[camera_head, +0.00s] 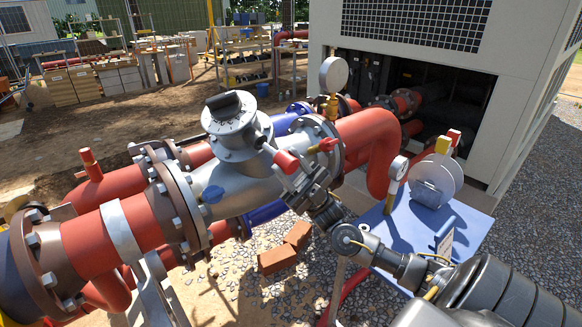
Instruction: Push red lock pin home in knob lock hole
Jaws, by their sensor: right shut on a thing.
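The red lock pin (287,161) is held at the tip of my right gripper (292,174), whose jaws are shut on it. Its red head faces up and left, and a dark shank end shows near the grey valve body. The valve's round grey top (236,135) carries a black knob (224,103), just up and left of the pin. I cannot make out the lock hole or tell how deep the pin sits in it. My left gripper is not in view.
Red flanged pipes (130,222) run either side of the valve. A small red-tipped fitting (328,145) and a pressure gauge (334,74) stand close behind my right gripper. A blue-topped table (462,222) with gauges is at right. Bricks (278,260) lie on the gravel below.

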